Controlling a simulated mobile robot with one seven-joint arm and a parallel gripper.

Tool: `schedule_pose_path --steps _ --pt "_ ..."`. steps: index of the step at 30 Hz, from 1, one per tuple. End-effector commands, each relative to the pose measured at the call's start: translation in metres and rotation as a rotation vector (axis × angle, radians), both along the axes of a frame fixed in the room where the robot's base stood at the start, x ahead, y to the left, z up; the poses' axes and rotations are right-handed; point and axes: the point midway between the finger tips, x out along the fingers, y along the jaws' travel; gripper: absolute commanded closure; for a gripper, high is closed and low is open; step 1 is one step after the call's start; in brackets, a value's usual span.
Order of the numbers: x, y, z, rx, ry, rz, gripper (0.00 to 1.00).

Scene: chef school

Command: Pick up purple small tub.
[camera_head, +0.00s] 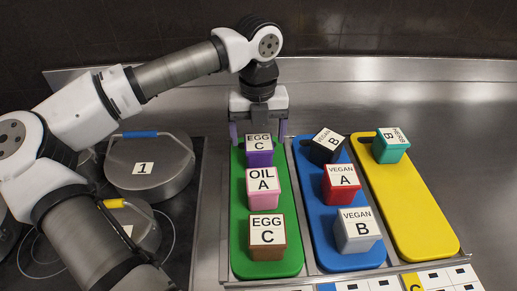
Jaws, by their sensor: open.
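The purple small tub (260,159) stands at the far end of the green board (240,232). Its top label reads "EGG C". My gripper (259,131) is open at the far end of that board, its fingers pointing down. In the picture the fingers show on either side of the tub's top. I cannot tell whether they are level with the tub or behind it, or whether they touch it.
A pink tub (263,201) and a brown tub (268,252) stand nearer on the same board. The blue board (312,205) holds black, red and grey tubs. The yellow board (405,200) holds a teal tub (391,152). Lidded pots (150,183) stand on the left.

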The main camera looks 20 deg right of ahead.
Motion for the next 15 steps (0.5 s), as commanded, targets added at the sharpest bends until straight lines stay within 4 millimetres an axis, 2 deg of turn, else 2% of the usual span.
schedule_pose_path --steps 8,15 --pt "-0.001 -0.001 -0.020 -0.002 0.002 -0.001 0.18" --pt "-0.002 -0.002 -0.055 -0.002 0.002 -0.001 0.18"
